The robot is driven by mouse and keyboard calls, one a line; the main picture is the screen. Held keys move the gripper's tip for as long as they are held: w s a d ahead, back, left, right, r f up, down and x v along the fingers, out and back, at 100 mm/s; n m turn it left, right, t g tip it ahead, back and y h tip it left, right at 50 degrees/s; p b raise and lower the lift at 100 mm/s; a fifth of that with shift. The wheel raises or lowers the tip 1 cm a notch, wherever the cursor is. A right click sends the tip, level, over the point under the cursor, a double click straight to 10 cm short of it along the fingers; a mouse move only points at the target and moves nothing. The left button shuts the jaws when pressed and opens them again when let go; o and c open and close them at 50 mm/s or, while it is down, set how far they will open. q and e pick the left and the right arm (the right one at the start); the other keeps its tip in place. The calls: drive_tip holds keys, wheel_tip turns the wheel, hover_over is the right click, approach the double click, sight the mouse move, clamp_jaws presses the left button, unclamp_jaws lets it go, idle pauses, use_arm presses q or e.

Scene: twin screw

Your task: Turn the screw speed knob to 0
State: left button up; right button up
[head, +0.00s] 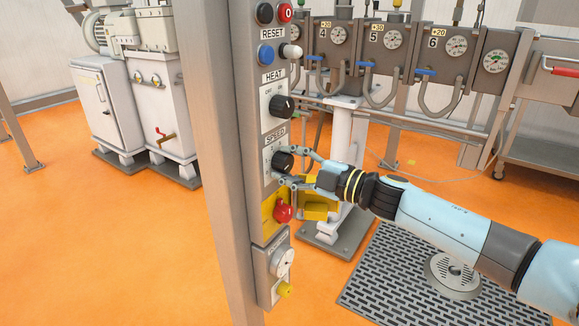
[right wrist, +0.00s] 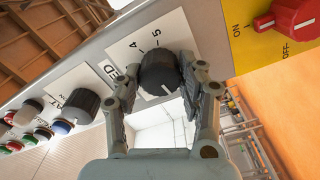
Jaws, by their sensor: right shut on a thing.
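The screw speed knob (head: 283,161) is a black round knob on a white plate marked SPEED, on the grey control panel post (head: 259,120). My right gripper (head: 290,166) reaches it from the right in the head view. In the right wrist view the speed knob (right wrist: 160,74) sits between the two fingers of my right gripper (right wrist: 163,92), which are shut on its sides. Its white pointer line shows at its lower edge. Scale numbers 4 and 5 are readable beside it; the rest of the scale is hidden. My left gripper is not in view.
The black heat knob (head: 281,105) is just above. A red on/off switch (head: 283,212) on a yellow plate is just below. Reset buttons (head: 266,54) are higher up. A grey floor grate (head: 400,280) lies under my right arm.

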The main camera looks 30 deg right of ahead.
drive_tip(key=shift+f+n+b, duration=0.1)
drive_tip(key=shift+n+b, duration=0.25)
drive_tip(key=shift+n, duration=0.95)
drive_tip(key=o, duration=1.2)
drive_tip(key=shift+s, duration=0.1)
drive_tip(key=v, duration=1.1)
drive_tip(key=shift+s+d, duration=0.15)
drive_tip(key=shift+s, duration=0.25)
